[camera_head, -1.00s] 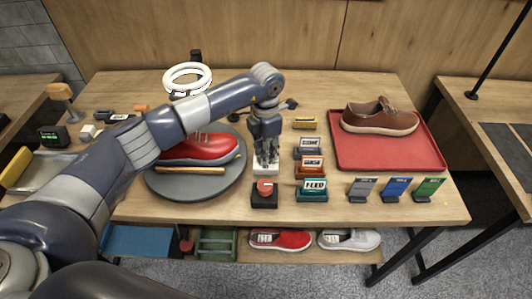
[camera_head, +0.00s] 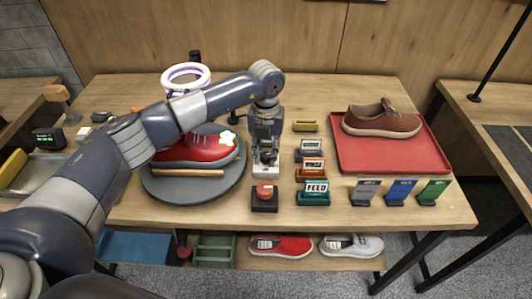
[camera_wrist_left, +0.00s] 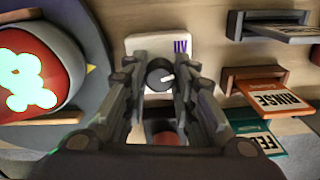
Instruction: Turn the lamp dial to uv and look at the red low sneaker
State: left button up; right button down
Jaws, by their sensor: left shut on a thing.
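The red low sneaker (camera_head: 200,151) lies on the round grey turntable (camera_head: 215,190), partly behind my left arm. A glowing pale cyan patch shows on its toe, and also in the left wrist view (camera_wrist_left: 20,75). The ring lamp (camera_head: 186,77) above glows faintly violet. The white dial box (camera_head: 265,171) stands right of the turntable. In the left wrist view its dark round dial (camera_wrist_left: 158,76) sits between my fingers, its white mark pointing toward the "UV" label. My left gripper (camera_head: 265,156) points down and is shut on the dial. My right gripper is not in view.
A red button on a black base (camera_head: 264,196) stands just in front of the dial box. Small signs, among them FEED (camera_head: 314,192), stand to the right. A brown shoe (camera_head: 382,120) sits on a red tray (camera_head: 360,159). More shoes lie on the shelf below.

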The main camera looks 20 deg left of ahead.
aim_at(266, 154)
pick_arm(q)
jog(key=shift+w+n, duration=0.1)
jog(key=shift+n, duration=1)
jog(key=shift+r, duration=0.1)
jog(key=o, duration=1.1)
notch_tip(266, 154, up, 12)
jog(key=shift+f, duration=0.1)
